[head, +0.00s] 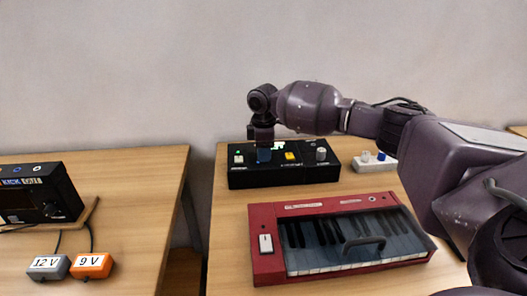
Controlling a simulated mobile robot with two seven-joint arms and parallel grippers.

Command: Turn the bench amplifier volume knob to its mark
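A long black box with panel controls (330,174), which looks like the bench amplifier, stands at the back of the right table. Its top has a grey knob (321,154) at the right, a yellow button (290,156), a white switch (239,159) and a small green light. My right gripper (264,156) points down over the left-middle of this box. Its fingers are small and dark, and I cannot tell if they are apart or touching a control. The arm hides part of the box's back. No volume mark can be made out. My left gripper is not in view.
A red keyboard (264,220) with a clear cover and handle lies in front of the box. A white block with knobs (375,166) is behind right. The left table holds a black "KICK" unit (66,184), a grey 12 V block (47,267) and an orange 9 V block (91,265). A gap separates the tables.

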